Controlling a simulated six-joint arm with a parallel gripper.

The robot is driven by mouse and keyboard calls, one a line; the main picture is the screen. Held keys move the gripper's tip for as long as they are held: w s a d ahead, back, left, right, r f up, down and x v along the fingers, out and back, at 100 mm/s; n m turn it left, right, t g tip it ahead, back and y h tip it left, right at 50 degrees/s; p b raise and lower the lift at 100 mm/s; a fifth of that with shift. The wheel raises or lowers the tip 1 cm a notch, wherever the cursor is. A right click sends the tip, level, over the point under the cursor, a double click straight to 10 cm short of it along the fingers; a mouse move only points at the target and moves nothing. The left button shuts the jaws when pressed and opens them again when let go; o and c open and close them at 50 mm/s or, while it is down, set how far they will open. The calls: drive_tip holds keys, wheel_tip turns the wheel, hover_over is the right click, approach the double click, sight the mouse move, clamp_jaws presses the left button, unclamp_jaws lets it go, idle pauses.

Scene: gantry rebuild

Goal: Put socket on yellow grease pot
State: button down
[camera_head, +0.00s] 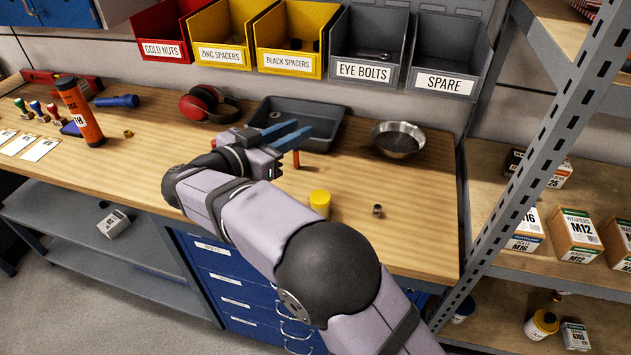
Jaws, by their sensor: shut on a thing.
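The yellow grease pot (320,203) stands upright on the wooden bench near its front edge, partly bordered by my arm. A small grey metal socket (377,210) stands on the bench to the right of the pot, apart from it. My gripper (297,136) has blue fingers and is above the bench, behind and left of the pot. A slim orange-brown piece (296,159) shows just below the fingers, and the gripper appears shut on it. Its upper part is hidden by the fingers. I cannot tell whether its lower end touches the bench.
A dark grey tray (335,133) lies behind my gripper. A metal bowl (398,139) stands to the right. Red earmuffs (208,104) and an orange tube (80,112) are at the left. A shelf upright (545,130) rises at the right. Bench around the socket is clear.

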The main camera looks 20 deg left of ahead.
sight(320, 207)
drive_tip(key=s+d+r+p, duration=0.2)
drive_tip(key=d+r+p, duration=0.3)
drive_tip(key=d+r, duration=0.3)
drive_tip(key=shift+n+y, duration=0.4)
drive_tip(key=shift+y, duration=0.1)
drive_tip(key=shift+s+d+f+p, duration=0.15)
drive_tip(key=shift+f+p, duration=0.1)
drive_tip(key=shift+f, duration=2.35)
drive_tip(key=shift+s+d+f+p, duration=0.1)
drive_tip(key=shift+f+p, duration=0.1)
drive_tip(key=shift+f, duration=2.45)
drive_tip(key=shift+s+d+f+p, duration=0.15)
drive_tip(key=shift+f+p, duration=0.1)
drive_tip(key=shift+f, duration=2.35)
drive_tip(key=shift+w, duration=0.1)
drive_tip(key=shift+f, duration=0.2)
drive_tip(key=c, duration=1.5)
unclamp_jaws()
drive_tip(key=shift+r, duration=0.1)
